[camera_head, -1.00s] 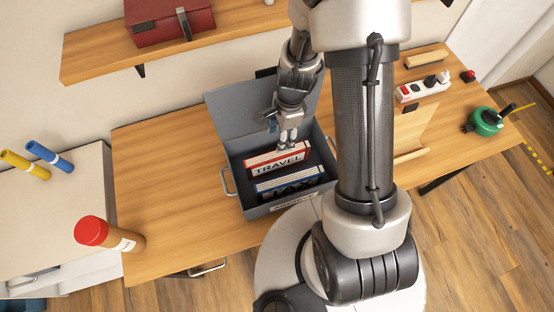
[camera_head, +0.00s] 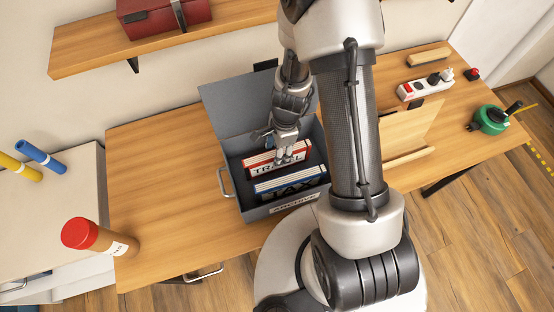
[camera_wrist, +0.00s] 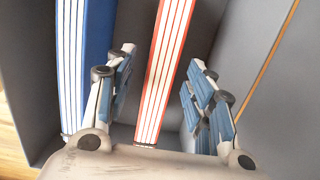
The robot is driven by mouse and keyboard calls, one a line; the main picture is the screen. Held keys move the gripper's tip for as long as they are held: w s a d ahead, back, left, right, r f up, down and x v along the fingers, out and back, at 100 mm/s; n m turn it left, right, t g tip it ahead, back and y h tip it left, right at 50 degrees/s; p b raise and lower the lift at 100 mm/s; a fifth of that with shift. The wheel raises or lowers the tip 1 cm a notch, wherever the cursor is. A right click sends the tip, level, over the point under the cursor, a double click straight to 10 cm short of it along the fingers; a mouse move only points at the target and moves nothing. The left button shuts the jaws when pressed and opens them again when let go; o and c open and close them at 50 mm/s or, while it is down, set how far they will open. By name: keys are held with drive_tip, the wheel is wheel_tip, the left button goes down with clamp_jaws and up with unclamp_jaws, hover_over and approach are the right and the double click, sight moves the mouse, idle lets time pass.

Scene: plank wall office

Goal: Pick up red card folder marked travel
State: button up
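The red folder marked TRAVEL (camera_head: 262,170) stands on edge in a grey archive box (camera_head: 258,213), spine up. My gripper (camera_head: 286,156) is down at the folder and covers the middle of its label. In the wrist view my gripper (camera_wrist: 163,60) is open, with one finger on each side of the red folder (camera_wrist: 164,75). Gaps show between the folder and both fingers. The blue folder marked TAX (camera_head: 290,184) stands in front of the red one. In the wrist view the blue folder (camera_wrist: 84,65) is left of the left finger.
The box's raised lid (camera_head: 235,105) stands behind the folders, close to my gripper. A red-capped tube (camera_head: 95,236) is at the desk's left. A power strip (camera_head: 425,86) and green tape reel (camera_head: 491,119) are at the right. The desk left of the box is clear.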

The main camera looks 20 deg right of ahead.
clamp_jaws()
idle(0.4)
idle(0.4)
